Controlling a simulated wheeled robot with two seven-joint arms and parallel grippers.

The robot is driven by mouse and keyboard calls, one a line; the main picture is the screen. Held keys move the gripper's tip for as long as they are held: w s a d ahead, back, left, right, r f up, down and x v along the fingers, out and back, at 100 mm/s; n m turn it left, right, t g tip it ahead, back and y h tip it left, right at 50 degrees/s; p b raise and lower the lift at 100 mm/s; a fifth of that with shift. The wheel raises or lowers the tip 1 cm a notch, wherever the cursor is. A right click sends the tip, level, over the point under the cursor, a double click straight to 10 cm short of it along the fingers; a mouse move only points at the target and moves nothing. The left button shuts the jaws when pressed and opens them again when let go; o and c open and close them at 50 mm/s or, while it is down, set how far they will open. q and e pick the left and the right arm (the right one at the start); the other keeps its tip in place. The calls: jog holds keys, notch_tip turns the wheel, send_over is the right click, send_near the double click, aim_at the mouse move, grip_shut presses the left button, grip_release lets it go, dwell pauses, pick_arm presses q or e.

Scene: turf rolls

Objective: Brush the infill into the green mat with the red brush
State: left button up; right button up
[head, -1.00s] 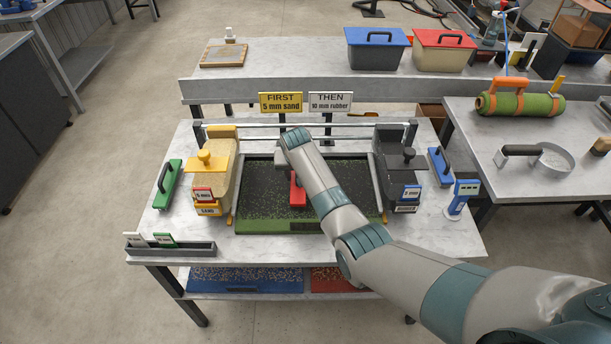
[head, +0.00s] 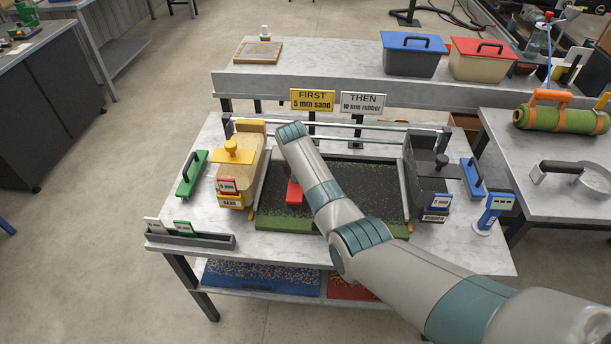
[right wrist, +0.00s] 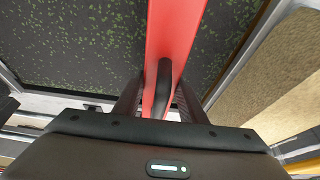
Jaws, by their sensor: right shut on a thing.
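The red brush (head: 294,193) is on the left part of the green mat (head: 280,223), mostly hidden by my right arm in the head view. The mat's top is covered with dark infill, with green flecks showing, most along the left and front edges. In the right wrist view, the red brush (right wrist: 180,30) lies across the infill-covered mat (right wrist: 70,45). My right gripper (right wrist: 163,95) is shut on its black handle, a finger on each side. The bristles are hidden, so contact with the mat cannot be seen. My left gripper is out of view.
A sand hopper (head: 238,175) stands left of the mat and a dark rubber hopper (head: 428,180) right. A green-based tool (head: 191,174) and a blue one (head: 472,178) lie outside them. Signs (head: 312,100) and a rail stand behind. A card rack (head: 190,238) is at the front left.

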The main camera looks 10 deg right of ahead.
aim_at(284, 182)
jog(key=shift+w+a+f+b, duration=0.1)
jog(key=shift+w+a+b, duration=0.1)
jog(key=shift+a+b, duration=0.4)
jog(key=shift+w+a+r+b, duration=0.1)
jog(key=shift+w+a+b, duration=0.15)
jog(key=shift+a, duration=0.55)
jog(key=shift+w+a+f+b, duration=0.15)
jog(key=shift+a+b, duration=0.3)
jog(key=shift+a, duration=0.25)
jog(key=shift+w+a+r, duration=0.1)
jog(key=shift+a+r, duration=0.1)
jog(key=shift+a, duration=0.15)
jog(key=shift+f+b, duration=1.15)
jog(key=shift+f, duration=0.4)
jog(key=shift+r, duration=0.1)
jog(key=shift+d, duration=0.1)
